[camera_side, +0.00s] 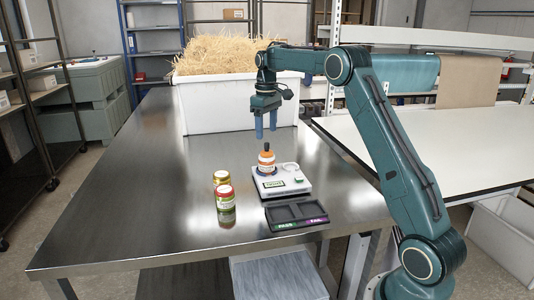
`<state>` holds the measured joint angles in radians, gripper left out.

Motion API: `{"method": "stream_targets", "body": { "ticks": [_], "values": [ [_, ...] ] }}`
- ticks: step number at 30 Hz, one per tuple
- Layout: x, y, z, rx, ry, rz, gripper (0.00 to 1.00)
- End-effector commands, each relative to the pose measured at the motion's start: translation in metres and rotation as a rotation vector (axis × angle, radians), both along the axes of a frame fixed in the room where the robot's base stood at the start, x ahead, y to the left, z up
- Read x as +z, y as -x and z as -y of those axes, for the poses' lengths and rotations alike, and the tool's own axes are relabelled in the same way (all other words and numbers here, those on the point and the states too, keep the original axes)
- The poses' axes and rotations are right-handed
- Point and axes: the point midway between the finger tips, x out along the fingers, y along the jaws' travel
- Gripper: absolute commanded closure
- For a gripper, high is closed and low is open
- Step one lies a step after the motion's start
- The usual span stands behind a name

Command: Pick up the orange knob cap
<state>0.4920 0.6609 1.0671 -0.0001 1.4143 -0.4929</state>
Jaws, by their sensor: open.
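A small orange object with a white band (266,163) stands upright on the white scale (292,183). A dark narrow tip shows at its top. It is the only orange thing I can make out that fits the orange knob cap; its details are too small to be sure. My gripper (266,136) points down with its blue fingers apart and empty.
Two cans, one gold and red (221,179) and one red and green (225,197), stand left of the scale. A black two-section tray (295,214) lies in front. A white bin of straw (215,108) stands behind. The steel table (130,185) is clear at left.

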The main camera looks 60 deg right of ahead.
Motion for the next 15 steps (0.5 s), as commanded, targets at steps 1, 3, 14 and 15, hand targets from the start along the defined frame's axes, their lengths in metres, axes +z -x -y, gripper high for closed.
{"method": "stream_targets", "body": {
  "ticks": [1,3,14,15],
  "values": [
    [-0.006,0.0,0.0,0.0,-0.001,-0.001,0.38],
    [-0.011,0.0,0.0,0.0,-0.001,-0.001,0.38],
    [-0.018,0.0,0.0,0.0,0.0,-0.001,0.38],
    [-0.02,0.0,0.0,0.0,0.0,-0.001,0.38]
  ]
}}
